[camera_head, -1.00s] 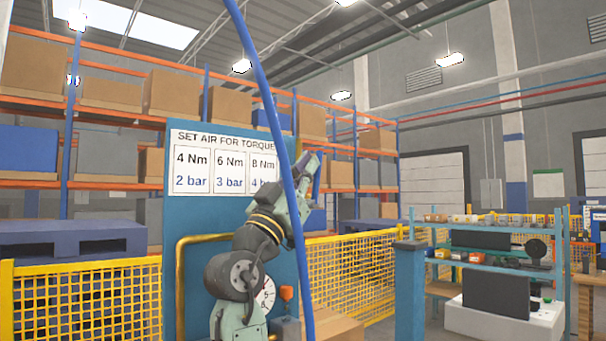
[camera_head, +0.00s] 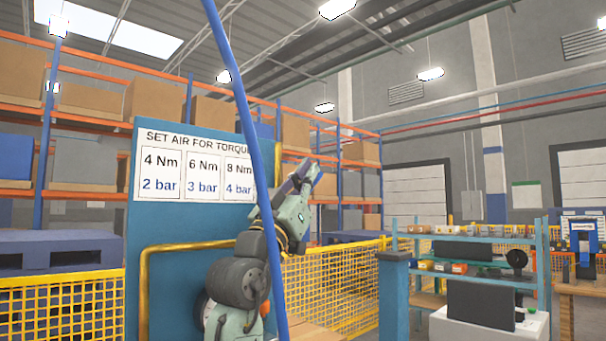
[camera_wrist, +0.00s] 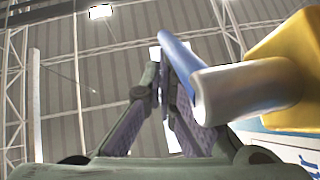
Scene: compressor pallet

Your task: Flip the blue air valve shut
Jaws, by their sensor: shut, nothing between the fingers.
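In the wrist view, the blue lever of the air valve (camera_wrist: 180,62) slants upward from a pale round stem (camera_wrist: 245,90), which joins a yellow body (camera_wrist: 287,62) at the right. My gripper (camera_wrist: 163,68) is shut and empty, its fingers just left of the lever. I cannot tell whether a finger touches it. In the head view, my gripper (camera_head: 306,174) is raised at the right edge of the blue panel (camera_head: 180,222), and I cannot make out the valve there.
A blue hose (camera_head: 243,110) crosses in front of my arm. The panel bears a torque and pressure sign (camera_head: 195,165) and a yellow pipe (camera_head: 145,285). Yellow mesh fencing (camera_head: 335,290) stands behind. A shelf rack (camera_head: 470,262) stands to the right.

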